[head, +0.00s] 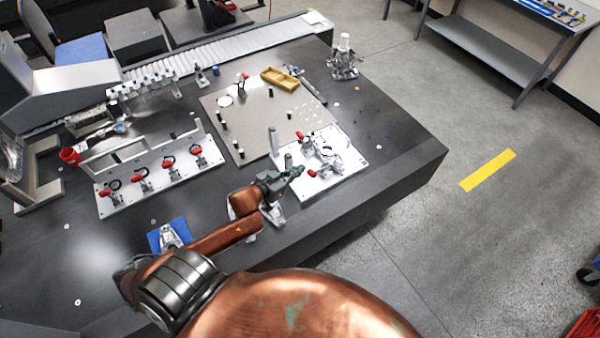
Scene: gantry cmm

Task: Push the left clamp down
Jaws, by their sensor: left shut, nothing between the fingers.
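A white fixture plate (345,170) near the table's front right edge carries a metal part (326,155) and two clamps with red tips. One red clamp tip (300,135) is on the far side of the part. The other red clamp tip (312,173) is on the near side, close to my gripper. My left gripper (297,171) is shut and empty, with its fingertips just left of the near red tip. I cannot tell whether they touch. The gripper and wrist hide part of the plate's near left corner. My right gripper is not in view.
A white rack (150,190) with several red-tipped clamps stands at left. A grey pegged plate (225,140) with a yellow tray (280,79) lies behind the fixture. The dark table (390,130) is mostly bare at right.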

